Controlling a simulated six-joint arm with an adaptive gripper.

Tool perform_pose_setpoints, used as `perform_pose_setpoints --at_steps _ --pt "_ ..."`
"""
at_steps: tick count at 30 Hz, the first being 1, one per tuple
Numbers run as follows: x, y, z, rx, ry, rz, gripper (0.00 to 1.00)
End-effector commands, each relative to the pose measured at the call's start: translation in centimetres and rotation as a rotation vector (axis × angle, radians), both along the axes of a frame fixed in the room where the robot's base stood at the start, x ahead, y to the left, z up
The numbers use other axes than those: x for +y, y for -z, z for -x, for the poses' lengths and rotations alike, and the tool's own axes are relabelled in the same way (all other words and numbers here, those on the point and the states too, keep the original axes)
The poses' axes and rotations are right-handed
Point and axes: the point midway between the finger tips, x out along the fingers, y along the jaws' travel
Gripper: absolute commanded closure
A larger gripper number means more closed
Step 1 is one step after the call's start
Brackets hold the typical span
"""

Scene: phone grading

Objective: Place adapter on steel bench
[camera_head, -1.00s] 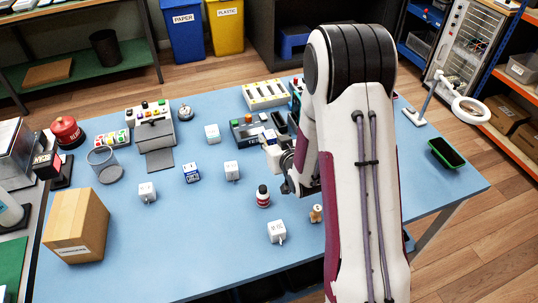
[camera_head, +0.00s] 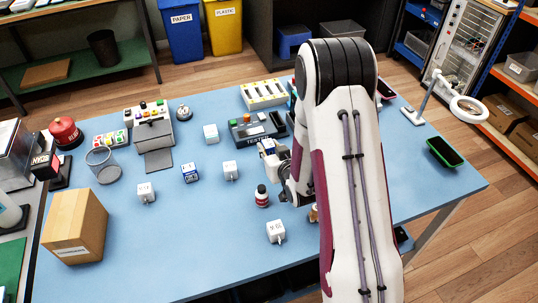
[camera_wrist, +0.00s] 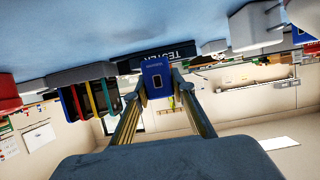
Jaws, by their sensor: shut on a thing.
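My gripper (camera_wrist: 156,84) is shut on a small blue block-like thing (camera_wrist: 156,76) with a dark window on its face. In the head view the gripper (camera_head: 283,172) is partly hidden by my arm, with a blue-and-white thing (camera_head: 267,147) at its tip, close to the black tester (camera_head: 250,132). I cannot tell whether it touches the tester or the table. White cube adapters with prongs stand on the blue table: one at left (camera_head: 146,193), one in the middle (camera_head: 230,171), one in front (camera_head: 276,232). A grey bench, perhaps the steel bench (camera_head: 30,222), shows at the far left.
The blue table (camera_head: 190,245) has free room in front. A red-and-white bottle (camera_head: 262,196), a blue-and-white box (camera_head: 190,173), a mesh cup (camera_head: 102,163) and a cardboard box (camera_head: 76,227) stand on it. A green-edged tray (camera_head: 445,153) lies at right.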

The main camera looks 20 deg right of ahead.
Motion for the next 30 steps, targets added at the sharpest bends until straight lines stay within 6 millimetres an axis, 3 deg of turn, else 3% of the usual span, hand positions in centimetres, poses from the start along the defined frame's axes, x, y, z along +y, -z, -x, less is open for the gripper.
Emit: perform_pose_setpoints --at_steps 10,29,30 --pt "0.0 2.9 0.0 0.002 0.0 0.0 0.94" --pt "0.0 3.7 0.0 0.001 0.0 0.0 0.94" --pt "0.0 3.7 0.0 0.001 0.0 0.0 0.65"
